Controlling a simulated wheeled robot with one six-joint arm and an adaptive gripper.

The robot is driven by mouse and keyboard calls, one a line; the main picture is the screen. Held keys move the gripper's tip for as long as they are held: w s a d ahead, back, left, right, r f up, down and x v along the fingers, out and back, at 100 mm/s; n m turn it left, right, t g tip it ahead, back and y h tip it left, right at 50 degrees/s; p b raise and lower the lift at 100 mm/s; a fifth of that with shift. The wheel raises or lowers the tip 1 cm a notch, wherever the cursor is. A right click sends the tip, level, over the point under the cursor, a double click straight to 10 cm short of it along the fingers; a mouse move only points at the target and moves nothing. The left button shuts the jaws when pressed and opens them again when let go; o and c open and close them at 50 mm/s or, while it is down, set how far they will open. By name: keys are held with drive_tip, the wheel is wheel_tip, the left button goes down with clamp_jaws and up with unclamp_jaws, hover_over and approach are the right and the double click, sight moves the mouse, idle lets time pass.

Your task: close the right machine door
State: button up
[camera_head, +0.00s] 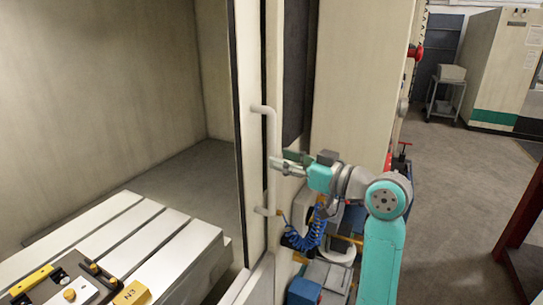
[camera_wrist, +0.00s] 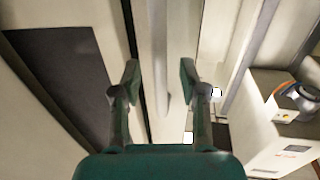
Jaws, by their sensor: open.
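The right machine door (camera_head: 250,70) is a tall cream panel with dark edge strips, at the right side of the open machine front in the head view. The opening to its left is wide and shows the machine interior. A pale vertical bar handle (camera_head: 271,130) is fixed on the door. My gripper (camera_head: 279,163) is open at the handle's middle height. In the wrist view the handle (camera_wrist: 160,55) runs between the two spread fingers of my gripper (camera_wrist: 159,78), with gaps showing at both sides. I cannot tell whether a finger touches it.
Inside the machine a slotted table (camera_head: 150,240) bears a dark plate with yellow and brass parts at lower left. The machine's cream side wall (camera_head: 360,80) stands right of the door. A red frame (camera_head: 522,235) stands far right. Grey floor (camera_head: 460,190) is clear between.

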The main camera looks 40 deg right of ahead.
drive_tip(key=shift+w+a, duration=0.15)
drive_tip(key=shift+w, duration=0.9)
drive_tip(key=shift+w+a, duration=0.15)
drive_tip(key=shift+w, duration=0.85)
clamp_jaws()
